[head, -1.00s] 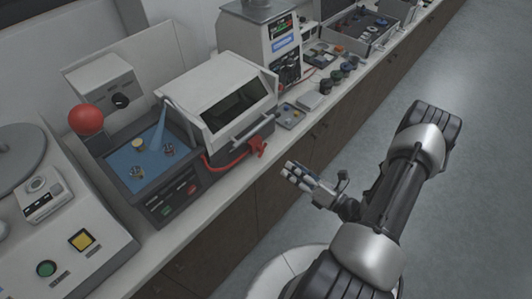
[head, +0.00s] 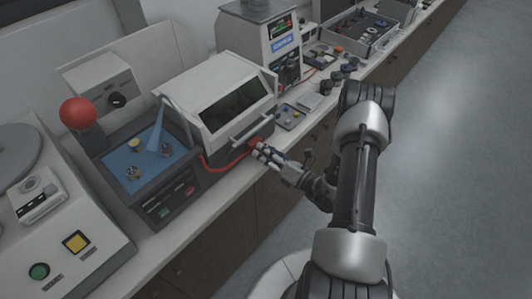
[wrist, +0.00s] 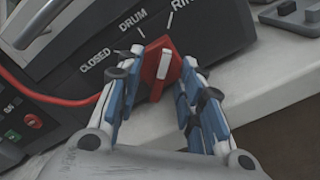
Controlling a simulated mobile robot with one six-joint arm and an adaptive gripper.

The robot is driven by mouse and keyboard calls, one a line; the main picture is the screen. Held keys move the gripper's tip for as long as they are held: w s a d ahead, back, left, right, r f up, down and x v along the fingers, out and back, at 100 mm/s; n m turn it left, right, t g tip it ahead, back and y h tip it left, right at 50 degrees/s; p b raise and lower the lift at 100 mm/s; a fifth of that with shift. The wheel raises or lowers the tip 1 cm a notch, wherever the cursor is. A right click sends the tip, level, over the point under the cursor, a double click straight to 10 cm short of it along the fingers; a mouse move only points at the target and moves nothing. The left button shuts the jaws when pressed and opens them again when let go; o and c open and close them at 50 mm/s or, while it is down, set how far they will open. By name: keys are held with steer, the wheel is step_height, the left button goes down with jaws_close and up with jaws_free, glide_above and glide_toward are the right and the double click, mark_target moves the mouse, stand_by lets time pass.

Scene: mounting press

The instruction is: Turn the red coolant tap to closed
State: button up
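The red coolant tap (wrist: 157,69) is on the dark front of the machine, under the labels CLOSED, DRUM and a partly cut-off "RIN...". Its white pointer stripe (wrist: 164,64) stands nearly upright, leaning slightly right toward the "RIN..." label. My gripper (wrist: 164,62) is open, with one blue-padded finger left of the tap and the other right of it. I cannot tell whether the pads touch it. In the head view my gripper (head: 258,151) is at the tap (head: 254,143), which the fingers partly hide.
A red hose (wrist: 50,96) runs left from the tap along the machine's base. The grey bar (wrist: 38,22) of the machine's lid is above left. The bench edge (wrist: 270,108) lies just right of my fingers. A small grey panel (head: 289,117) sits right of the machine.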

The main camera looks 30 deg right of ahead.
jaws_close()
steer(key=shift+n, duration=0.5)
steer(key=n+b, duration=0.1)
steer(key=n, duration=0.2)
steer(key=n+b, duration=0.1)
steer(key=n, duration=0.3)
steer(key=shift+n, duration=0.3)
steer(key=n+b, duration=0.2)
steer(key=n, duration=0.2)
steer(key=shift+n, duration=0.3)
steer(key=shift+n+b, duration=1.05)
steer(key=shift+n, duration=1.25)
